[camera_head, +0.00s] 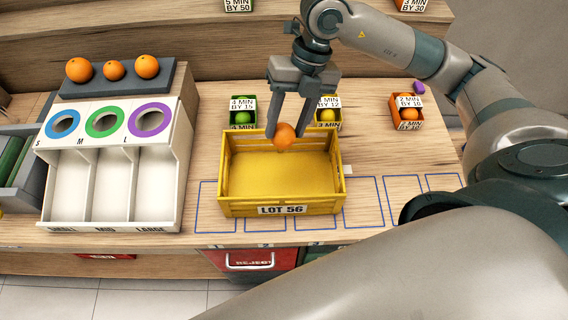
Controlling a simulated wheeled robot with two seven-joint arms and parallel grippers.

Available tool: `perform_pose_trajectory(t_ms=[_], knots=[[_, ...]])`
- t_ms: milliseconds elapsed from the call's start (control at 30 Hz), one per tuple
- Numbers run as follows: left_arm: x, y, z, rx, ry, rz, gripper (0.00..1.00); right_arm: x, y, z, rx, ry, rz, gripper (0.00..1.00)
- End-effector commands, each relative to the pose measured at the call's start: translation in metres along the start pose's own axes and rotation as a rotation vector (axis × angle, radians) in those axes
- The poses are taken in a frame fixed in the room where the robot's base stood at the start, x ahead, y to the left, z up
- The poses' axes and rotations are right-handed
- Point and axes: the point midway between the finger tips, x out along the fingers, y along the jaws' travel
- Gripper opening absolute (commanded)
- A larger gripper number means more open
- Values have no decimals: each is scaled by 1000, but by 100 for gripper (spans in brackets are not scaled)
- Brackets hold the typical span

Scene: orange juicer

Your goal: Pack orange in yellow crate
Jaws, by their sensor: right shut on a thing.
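An orange (285,136) is held between the fingertips of my right gripper (287,134). The gripper points down and is shut on the orange, over the back part of the yellow crate. The yellow crate (240,208) stands on the table with a "LOT 56" label on its front. The visible part of its floor is bare. I cannot tell how high the orange is above the crate floor. My left gripper does not show.
A white sorter (112,218) with S, M and L rings stands left. Three oranges (147,67) sit on the dark tray (170,80) behind it. Small crates, green (242,102), yellow (337,117) and orange (418,101), stand behind. Blue outlined squares (364,202) right of the crate are empty.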

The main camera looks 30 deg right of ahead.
Motion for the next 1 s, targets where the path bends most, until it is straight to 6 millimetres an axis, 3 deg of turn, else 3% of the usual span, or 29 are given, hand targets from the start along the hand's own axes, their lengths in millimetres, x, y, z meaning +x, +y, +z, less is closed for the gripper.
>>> perform_pose_trajectory(t_ms=[600, 1000], knots=[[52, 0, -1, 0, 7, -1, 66, 78, -24, 12, 1, 1, -1, 21], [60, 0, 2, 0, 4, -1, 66, 92, -28, 14, 0, 0, 0, 21]])
